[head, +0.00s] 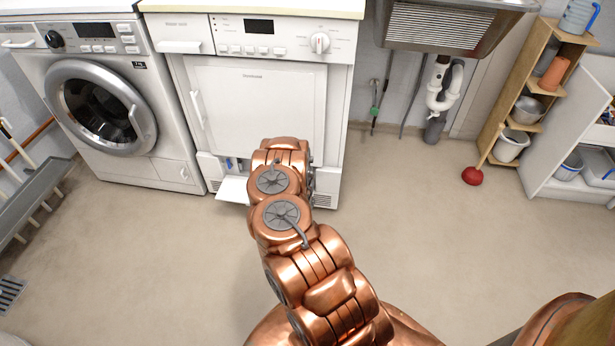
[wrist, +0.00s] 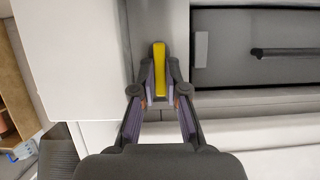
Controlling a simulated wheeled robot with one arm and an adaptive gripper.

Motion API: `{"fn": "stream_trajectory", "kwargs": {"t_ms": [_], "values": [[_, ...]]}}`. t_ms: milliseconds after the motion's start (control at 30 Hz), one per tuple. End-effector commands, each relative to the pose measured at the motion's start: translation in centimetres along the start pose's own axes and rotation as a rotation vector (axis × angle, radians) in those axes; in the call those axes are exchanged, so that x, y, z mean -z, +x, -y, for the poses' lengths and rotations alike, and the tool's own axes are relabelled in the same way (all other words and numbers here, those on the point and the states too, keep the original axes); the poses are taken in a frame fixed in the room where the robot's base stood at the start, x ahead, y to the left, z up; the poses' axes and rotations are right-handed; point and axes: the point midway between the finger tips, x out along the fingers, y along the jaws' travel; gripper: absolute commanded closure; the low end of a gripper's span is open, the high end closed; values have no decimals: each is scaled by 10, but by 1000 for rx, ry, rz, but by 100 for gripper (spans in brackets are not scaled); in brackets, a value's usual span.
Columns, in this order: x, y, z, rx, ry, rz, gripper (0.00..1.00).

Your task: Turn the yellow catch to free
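The yellow catch (wrist: 159,55) shows in the wrist view as a narrow upright bar on a pale grey panel, beside a dark grey recessed part. My gripper (wrist: 160,78) has its two fingers on either side of the catch, and the pads look closed against it. The lower end of the catch is between the pads; its upper end sticks out past the fingertips. In the head view my copper arm reaches to the low front of the dryer (head: 255,95), and hides the gripper and the catch.
A small white flap (head: 232,190) stands open at the dryer's base, left of my arm. A washing machine (head: 105,110) stands to the left. A red plunger (head: 472,176) and a shelf unit (head: 497,122) are at the right. The floor (head: 420,215) between is clear.

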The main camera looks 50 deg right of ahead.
Motion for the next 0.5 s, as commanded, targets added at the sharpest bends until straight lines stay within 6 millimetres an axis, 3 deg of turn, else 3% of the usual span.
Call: {"fn": "stream_trajectory", "kwargs": {"t_ms": [233, 500], "values": [[0, 0, 0, -1, 0, -1, 63], [0, 0, -1, -2, 0, -1, 62]]}}
